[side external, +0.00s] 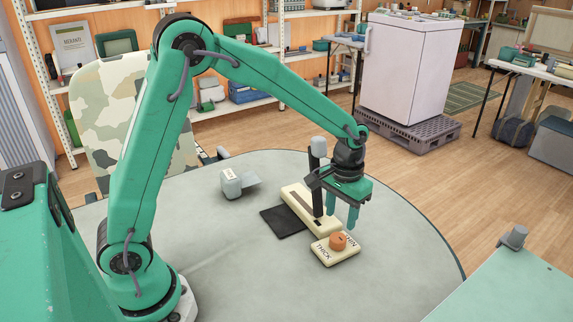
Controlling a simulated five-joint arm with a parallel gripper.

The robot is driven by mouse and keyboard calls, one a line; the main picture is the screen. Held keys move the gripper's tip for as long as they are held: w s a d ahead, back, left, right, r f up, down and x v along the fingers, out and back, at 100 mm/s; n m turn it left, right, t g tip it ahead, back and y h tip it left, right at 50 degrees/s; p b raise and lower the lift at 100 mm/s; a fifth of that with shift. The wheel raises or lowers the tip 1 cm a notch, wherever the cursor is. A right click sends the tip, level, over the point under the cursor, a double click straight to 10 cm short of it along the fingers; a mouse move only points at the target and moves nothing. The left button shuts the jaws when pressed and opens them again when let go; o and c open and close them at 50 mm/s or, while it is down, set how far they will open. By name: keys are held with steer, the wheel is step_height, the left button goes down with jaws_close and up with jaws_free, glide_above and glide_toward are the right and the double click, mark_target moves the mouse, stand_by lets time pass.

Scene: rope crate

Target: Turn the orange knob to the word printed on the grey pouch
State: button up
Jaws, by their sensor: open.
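The orange knob (338,241) sits on a cream base plate (347,255) on the round table. The base has THICK printed on its front left side and a word that looks like THIN at its right. I cannot tell which way the knob points. My gripper (342,214) is open and empty, pointing down just above and behind the knob, apart from it. A small grey item with a pale label (231,184), which seems to be the grey pouch, stands to the left on the table. The word on its label is too small to read.
A cream slotted block (304,202) stands behind the knob, partly hidden by my gripper, with a dark upright handle. A black flat square (284,222) lies to its left. The front and left of the round table (270,280) are clear.

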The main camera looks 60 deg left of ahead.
mark_target(337, 237)
steer(key=shift+f, duration=3.85)
steer(key=shift+c, duration=0.5)
steer(key=c, duration=0.6)
